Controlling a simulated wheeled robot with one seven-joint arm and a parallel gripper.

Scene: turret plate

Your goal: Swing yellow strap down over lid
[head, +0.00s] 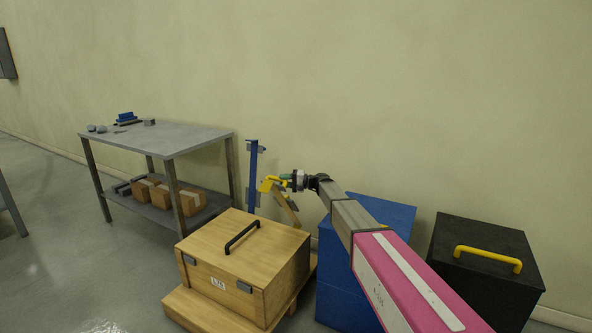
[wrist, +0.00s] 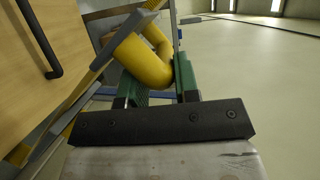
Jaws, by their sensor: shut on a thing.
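The wooden box (head: 212,280) stands on a low wooden base, and its closed lid (head: 215,243) carries a black handle (head: 242,236). The yellow strap (head: 287,206) stands raised and tilted behind the box's back right edge, clear of the lid. My gripper (head: 286,182) is at the strap's upper end. In the wrist view, the green fingers of my gripper (wrist: 160,80) are shut on the strap's thick, curved yellow grip (wrist: 143,62). The lid and its black handle (wrist: 38,38) show at the left there. Part of the strap is hidden behind the grip and the fingers.
A blue post (head: 253,178) stands behind the box. A grey workbench (head: 170,139) is at the left. A blue box (head: 385,213) and a black box (head: 483,238) with a yellow handle stand at the right. The space above the lid is clear.

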